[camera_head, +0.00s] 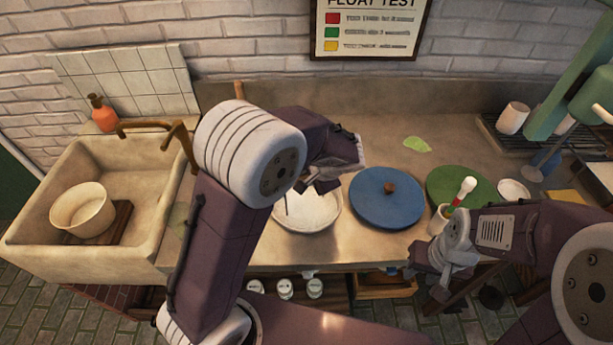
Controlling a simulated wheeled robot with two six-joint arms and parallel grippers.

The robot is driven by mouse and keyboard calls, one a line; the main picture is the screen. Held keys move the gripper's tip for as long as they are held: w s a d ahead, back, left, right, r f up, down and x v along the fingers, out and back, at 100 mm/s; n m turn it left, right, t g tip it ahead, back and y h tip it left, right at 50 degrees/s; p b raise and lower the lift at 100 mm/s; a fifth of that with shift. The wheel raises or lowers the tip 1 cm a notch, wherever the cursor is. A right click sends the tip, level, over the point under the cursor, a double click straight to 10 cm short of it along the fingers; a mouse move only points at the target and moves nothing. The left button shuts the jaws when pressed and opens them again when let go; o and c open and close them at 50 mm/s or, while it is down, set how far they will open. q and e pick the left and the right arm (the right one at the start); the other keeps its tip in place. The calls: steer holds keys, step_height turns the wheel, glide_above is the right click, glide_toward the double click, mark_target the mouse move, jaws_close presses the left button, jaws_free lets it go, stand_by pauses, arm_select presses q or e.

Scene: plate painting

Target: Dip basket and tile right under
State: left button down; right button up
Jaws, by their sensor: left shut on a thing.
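My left gripper (318,184) is over the white round vessel (318,215) in the middle of the counter. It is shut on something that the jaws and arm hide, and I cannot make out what. A thin dark line shows at the vessel's left side. No basket or loose tile can be picked out clearly. A blue round lid (386,210) with a brown knob lies right of the vessel. A green disc (455,187) lies further right, partly covered. My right gripper (440,285) hangs near the counter's front edge, below a small cup (438,220); its jaws are unclear.
A stone sink (40,235) at left holds a cream bowl (83,209) on a brown board. An orange bottle (103,113) stands behind it. A green leaf-like piece (416,144) lies on clear counter at the back. A rack (490,125) with cups is at right.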

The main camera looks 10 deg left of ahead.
arm_select(q)
steer(key=shift+r, duration=0.1)
step_height(320, 180, up, 15)
steer(key=p, duration=1.2)
steer(key=shift+r+p, duration=0.2)
steer(key=shift+p, duration=0.15)
stand_by(3.7)
step_height(320, 180, up, 7)
steer(key=p, duration=0.6)
steer(key=shift+r, duration=0.1)
